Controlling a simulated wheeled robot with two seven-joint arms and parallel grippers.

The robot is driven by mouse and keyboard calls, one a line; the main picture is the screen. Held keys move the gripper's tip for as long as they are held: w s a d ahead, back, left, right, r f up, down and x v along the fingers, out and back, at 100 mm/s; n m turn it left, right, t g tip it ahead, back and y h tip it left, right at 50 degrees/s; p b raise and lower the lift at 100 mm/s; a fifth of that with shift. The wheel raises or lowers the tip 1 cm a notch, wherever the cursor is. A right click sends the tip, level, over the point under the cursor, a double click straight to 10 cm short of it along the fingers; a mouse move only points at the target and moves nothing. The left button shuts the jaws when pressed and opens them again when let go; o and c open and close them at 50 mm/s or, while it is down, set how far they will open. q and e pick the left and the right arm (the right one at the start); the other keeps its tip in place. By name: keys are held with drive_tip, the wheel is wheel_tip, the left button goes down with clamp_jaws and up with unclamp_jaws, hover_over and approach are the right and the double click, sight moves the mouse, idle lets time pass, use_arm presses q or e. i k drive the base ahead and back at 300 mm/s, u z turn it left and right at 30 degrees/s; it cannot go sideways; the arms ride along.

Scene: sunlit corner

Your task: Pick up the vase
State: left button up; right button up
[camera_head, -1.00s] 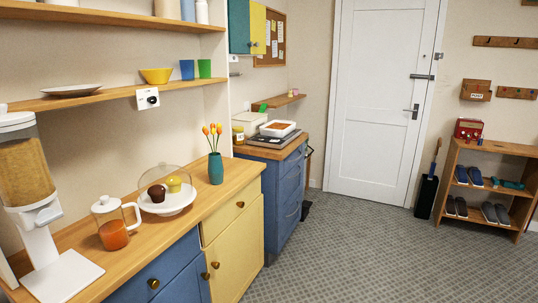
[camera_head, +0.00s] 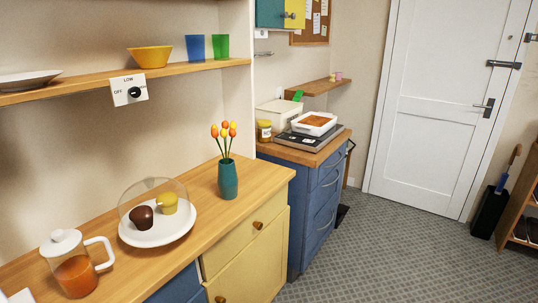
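A teal vase (camera_head: 228,179) stands upright on the wooden counter (camera_head: 262,182), near its far right end. Several orange and yellow tulips (camera_head: 224,131) stick up out of it. A cake plate (camera_head: 185,229) under a clear dome is just left of the vase, with a small gap between them. Neither of my grippers shows in the head view.
A glass jug (camera_head: 76,270) of orange liquid stands at the front left of the counter. A shelf (camera_head: 190,73) with a yellow bowl (camera_head: 150,57) and cups hangs above. A blue cabinet (camera_head: 318,205) stands beyond the counter. Grey floor (camera_head: 400,250) is open at right.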

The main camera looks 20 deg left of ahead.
sight(228, 179)
drive_tip(key=u, duration=0.5)
drive_tip(key=i, duration=1.2)
drive_tip(key=u, duration=1.05)
